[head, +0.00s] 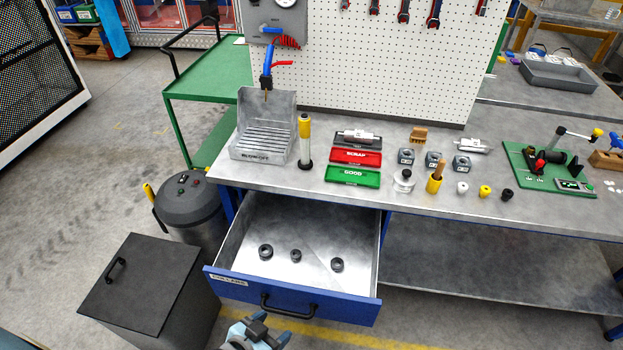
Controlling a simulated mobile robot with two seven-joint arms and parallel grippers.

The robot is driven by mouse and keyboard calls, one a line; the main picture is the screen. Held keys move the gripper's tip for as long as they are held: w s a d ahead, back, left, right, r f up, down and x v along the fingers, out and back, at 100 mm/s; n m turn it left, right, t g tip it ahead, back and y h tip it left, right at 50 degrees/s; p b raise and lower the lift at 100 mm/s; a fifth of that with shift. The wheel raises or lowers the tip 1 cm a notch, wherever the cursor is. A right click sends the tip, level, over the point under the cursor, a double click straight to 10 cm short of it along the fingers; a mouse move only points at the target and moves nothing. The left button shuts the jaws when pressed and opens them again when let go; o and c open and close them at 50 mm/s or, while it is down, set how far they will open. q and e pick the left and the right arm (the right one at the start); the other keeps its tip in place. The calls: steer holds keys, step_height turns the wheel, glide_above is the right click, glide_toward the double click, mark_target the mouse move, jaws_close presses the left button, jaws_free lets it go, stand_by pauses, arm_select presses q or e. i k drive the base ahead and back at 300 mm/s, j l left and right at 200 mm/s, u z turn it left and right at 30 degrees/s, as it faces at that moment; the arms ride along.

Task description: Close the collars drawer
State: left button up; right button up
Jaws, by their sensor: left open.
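The collars drawer (325,303) is pulled out from under the workbench. It has a blue front with a white label at its left end and a black bar handle (288,308) in the middle. Three dark ring collars (296,256) lie apart on its bare metal floor. My left gripper (257,324) is at the bottom of the head view, just in front of the drawer front, below and left of the handle. It is open and looks empty. A small gap seems to separate it from the handle, though depth is hard to judge. My right gripper is not in view.
A dark lidded bin (150,290) and a grey round canister (190,205) stand left of the drawer. The workbench top (300,185) above holds a blow-off box (264,130), trays and small parts. A lower shelf (470,265) lies right of the drawer.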

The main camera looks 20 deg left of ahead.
mark_target(308, 288)
steer(key=u, duration=0.8)
